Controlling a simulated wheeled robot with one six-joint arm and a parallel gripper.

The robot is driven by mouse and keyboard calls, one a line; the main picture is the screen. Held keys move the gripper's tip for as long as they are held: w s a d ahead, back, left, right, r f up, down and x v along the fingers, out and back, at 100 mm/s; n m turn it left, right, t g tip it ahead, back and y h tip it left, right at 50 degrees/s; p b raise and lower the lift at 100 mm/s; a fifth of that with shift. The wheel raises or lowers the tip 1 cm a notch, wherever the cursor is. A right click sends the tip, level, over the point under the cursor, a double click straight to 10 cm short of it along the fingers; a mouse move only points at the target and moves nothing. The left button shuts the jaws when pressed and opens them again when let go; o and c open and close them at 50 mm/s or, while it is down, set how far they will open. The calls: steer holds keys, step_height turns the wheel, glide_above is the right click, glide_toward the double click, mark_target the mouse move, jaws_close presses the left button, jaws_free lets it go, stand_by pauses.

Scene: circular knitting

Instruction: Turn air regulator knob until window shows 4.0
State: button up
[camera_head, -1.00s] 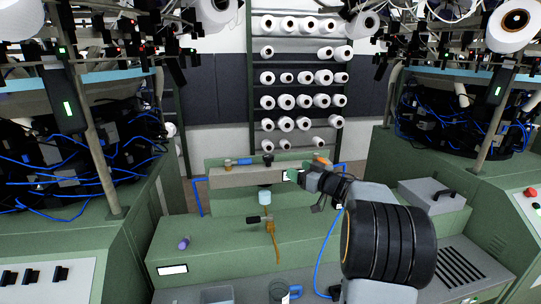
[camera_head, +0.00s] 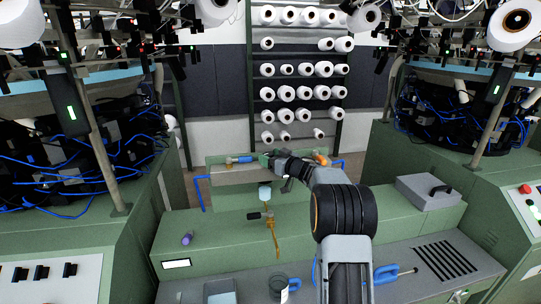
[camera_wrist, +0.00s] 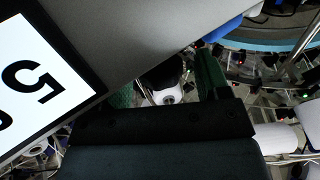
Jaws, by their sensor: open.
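The air regulator is on the beam (camera_head: 240,175) at the back of the green bench. Its pale bowl (camera_head: 265,192) hangs below the beam. My gripper (camera_head: 270,160) is at the regulator's top in the head view and hides the knob and window there. In the wrist view the white window (camera_wrist: 30,75) is close at the left, turned on its side, with a large black 5 and part of another character cut off by the frame. My gripper (camera_wrist: 165,88) shows two green fingers apart, with a gap between them. I cannot make out the knob in the wrist view.
A brass valve with a black lever (camera_head: 258,215) stands below the bowl. A blue-handled valve (camera_head: 240,159) and an orange one (camera_head: 321,159) flank the regulator on the beam. A purple item (camera_head: 187,239) lies on the bench. A grey case (camera_head: 430,191) stands at the right.

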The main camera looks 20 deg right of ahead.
steer(key=shift+w+a, duration=0.15)
steer(key=shift+w, duration=0.1)
steer(key=c, duration=0.9)
